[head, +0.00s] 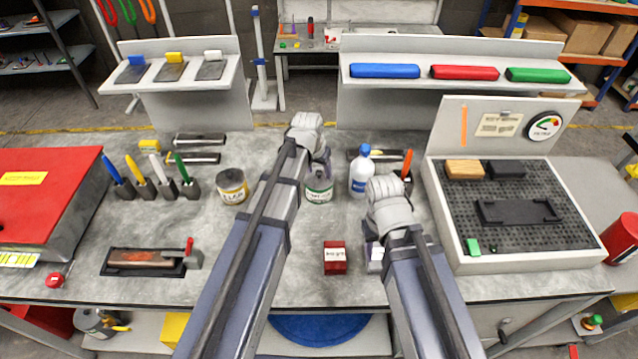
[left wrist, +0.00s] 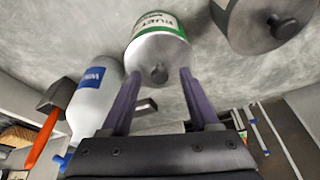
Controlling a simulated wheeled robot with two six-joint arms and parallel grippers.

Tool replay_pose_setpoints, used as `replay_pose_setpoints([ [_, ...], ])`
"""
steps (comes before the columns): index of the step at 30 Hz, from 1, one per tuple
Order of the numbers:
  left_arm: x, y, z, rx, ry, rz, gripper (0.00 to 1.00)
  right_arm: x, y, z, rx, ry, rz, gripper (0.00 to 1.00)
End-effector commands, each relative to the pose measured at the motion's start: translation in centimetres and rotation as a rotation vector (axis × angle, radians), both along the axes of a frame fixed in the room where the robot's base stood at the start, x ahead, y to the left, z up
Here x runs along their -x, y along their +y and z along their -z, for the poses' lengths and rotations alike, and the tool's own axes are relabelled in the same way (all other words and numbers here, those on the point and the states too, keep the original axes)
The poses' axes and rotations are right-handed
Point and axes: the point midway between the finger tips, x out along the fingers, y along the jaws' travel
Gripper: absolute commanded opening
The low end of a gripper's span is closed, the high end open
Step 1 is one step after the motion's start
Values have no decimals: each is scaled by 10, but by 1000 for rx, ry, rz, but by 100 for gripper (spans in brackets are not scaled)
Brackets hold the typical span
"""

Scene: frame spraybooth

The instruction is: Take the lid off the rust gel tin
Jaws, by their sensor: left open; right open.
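The rust gel tin (head: 319,191), with a green-banded label, stands on the grey bench in the middle of the head view.
A white bottle (head: 361,174) stands close right of the tin. Another lidded tin (head: 233,186) stands to its left. A small red box (head: 335,258) lies near the front edge, beside my right gripper. A black perforated board (head: 520,205) fills the right side.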

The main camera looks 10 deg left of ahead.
Motion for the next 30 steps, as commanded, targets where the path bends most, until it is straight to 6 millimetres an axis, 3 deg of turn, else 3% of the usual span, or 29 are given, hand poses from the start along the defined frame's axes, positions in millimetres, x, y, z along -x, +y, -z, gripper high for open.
replay_pose_setpoints([
  [5,0,0,-1,0,0,0,61,0,0,-1,0,0,0,50],
  [21,0,0,-1,0,0,0,2,0,0,-1,0,0,0,50],
  [30,0,0,-1,0,0,0,0,0,0,-1,0,0,0,50],
])
